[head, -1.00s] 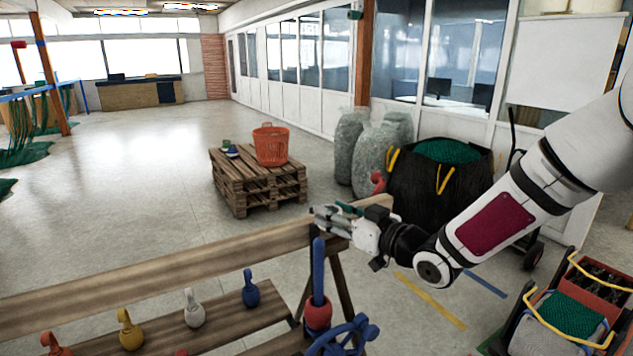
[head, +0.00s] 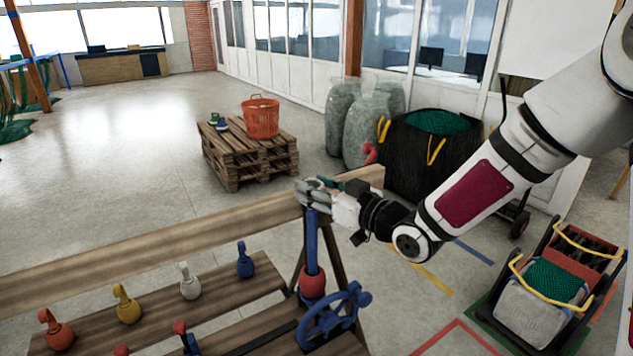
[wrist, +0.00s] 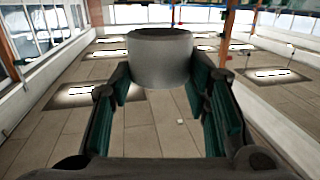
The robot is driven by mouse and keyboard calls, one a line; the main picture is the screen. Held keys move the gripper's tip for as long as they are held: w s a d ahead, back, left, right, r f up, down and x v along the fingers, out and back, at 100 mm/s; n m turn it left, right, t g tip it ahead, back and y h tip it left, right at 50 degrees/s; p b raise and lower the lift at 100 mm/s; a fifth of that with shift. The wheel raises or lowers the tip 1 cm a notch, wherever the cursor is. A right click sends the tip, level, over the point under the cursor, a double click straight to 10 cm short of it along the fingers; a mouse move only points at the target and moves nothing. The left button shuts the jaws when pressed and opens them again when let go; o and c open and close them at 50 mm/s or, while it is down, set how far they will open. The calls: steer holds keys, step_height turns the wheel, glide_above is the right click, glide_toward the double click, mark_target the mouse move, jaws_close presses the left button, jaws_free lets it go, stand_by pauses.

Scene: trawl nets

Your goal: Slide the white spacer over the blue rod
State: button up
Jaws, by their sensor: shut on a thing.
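The white spacer (wrist: 160,58) is a short, pale grey-white cylinder held between my gripper's two green-padded fingers in the wrist view. In the head view my gripper (head: 313,190) is shut on it, and the fingers hide most of the spacer. The blue rod (head: 311,245) stands upright at the end of the wooden bench, with a red round piece (head: 313,281) around its lower part. The gripper is right at the rod's top end. I cannot tell whether the spacer is touching the rod or just above it. The rod does not show in the wrist view.
A blue handwheel (head: 334,315) stands close in front of the rod. A wooden rail (head: 150,242) runs left behind it. Red, yellow, white and blue hooked pieces (head: 190,284) sit on a plank. A pallet with an orange basket (head: 261,118) is farther back.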

steer(key=shift+f+b, duration=1.1)
steer(key=shift+f, duration=1.4)
steer(key=o, duration=1.2)
steer(key=shift+v, duration=3.8)
